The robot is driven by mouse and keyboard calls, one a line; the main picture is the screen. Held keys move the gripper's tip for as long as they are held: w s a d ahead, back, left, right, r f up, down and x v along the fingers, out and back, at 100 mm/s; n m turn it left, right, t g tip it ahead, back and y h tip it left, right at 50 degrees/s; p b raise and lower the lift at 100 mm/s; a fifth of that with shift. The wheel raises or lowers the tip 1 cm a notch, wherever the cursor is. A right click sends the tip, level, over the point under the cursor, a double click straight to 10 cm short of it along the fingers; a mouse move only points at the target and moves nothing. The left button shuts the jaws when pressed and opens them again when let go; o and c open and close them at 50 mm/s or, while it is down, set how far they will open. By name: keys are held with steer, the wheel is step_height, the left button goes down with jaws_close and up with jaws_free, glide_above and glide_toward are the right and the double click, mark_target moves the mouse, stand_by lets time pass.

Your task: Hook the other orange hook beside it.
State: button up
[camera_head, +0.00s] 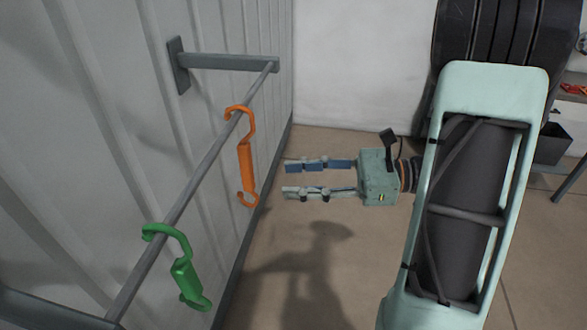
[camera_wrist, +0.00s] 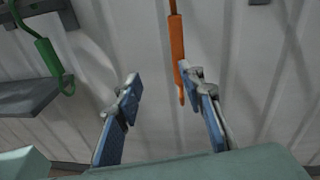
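An orange hook (camera_head: 246,160) hangs from a grey rail (camera_head: 208,160) along the wall, towards the rail's far end. It also shows in the wrist view (camera_wrist: 177,50), ahead of my fingers and between their tips, slightly right. My gripper (camera_head: 287,180) is open and empty, fingers pointing left at the wall, to the right of the orange hook and apart from it. In the wrist view my gripper (camera_wrist: 163,85) shows its two blue-padded fingers spread wide. Only one orange hook shows on the rail.
A green hook (camera_head: 184,270) hangs on the nearer part of the rail and shows at the left in the wrist view (camera_wrist: 48,55). A wall bracket (camera_head: 225,62) holds the rail's far end. Orange items (camera_head: 574,89) lie on a shelf at far right.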

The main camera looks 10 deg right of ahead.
mark_target(251, 163)
steer(key=w+a+m+t, duration=0.1)
steer(key=a, duration=0.2)
steer(key=w+a+m, duration=0.1)
steer(key=w+a, duration=0.1)
steer(key=a, duration=0.1)
steer(key=w+a+t, duration=0.1)
steer(key=w+a, duration=0.1)
steer(key=a, duration=0.1)
steer(key=shift+w+a+r+m+t+p, duration=0.2)
steer(key=shift+a+r+m+t+p, duration=0.1)
steer(key=shift+r+m+p, duration=0.1)
steer(key=shift+c, duration=0.2)
jaws_close()
steer(key=c, duration=0.7)
jaws_free()
steer(key=shift+c, duration=0.2)
steer(key=shift+d, duration=0.1)
jaws_close()
